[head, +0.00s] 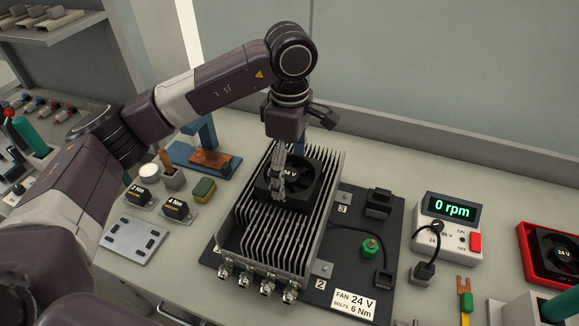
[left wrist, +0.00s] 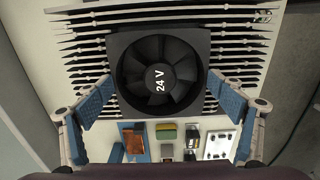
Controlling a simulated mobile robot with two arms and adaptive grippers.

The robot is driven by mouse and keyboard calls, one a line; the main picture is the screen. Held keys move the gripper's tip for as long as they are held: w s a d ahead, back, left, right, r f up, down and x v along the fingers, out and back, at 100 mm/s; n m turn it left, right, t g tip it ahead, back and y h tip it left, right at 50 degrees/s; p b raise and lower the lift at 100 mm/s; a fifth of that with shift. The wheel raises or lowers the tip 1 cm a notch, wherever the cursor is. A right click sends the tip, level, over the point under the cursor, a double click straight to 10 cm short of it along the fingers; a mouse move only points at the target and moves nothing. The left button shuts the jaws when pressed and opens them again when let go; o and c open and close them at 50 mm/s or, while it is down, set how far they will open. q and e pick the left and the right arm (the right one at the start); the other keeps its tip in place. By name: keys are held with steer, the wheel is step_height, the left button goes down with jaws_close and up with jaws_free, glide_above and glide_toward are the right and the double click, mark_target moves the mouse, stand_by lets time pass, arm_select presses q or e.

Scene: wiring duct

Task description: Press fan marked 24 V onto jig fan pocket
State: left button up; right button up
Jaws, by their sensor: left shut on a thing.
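The black fan marked 24 V (head: 305,176) is at the middle of the finned metal heat sink (head: 245,222) on the black jig board (head: 385,225). My left gripper (head: 279,183) comes down over the fan. In the left wrist view the fan (left wrist: 160,52) lies face up between the two blue finger pads, which are shut on its sides. The pocket under the fan is hidden, and I cannot tell whether the fan is fully seated in it. My right gripper is not in view.
A label on the board reads fan 24 V, bolts 6 Nm. A controller reading 0 rpm (head: 449,235) and a red tray with another fan (head: 548,245) are at the right. Torque tools (head: 177,208), a sponge (head: 204,190) and a metal plate (head: 133,240) are at the left.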

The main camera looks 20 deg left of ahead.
mark_target(290, 173)
arm_select(q)
steer(key=shift+f+b, duration=1.55)
steer(key=shift+f, duration=0.25)
steer(key=o, duration=1.2)
steer(key=shift+r, duration=0.1)
step_height(290, 173, up, 12)
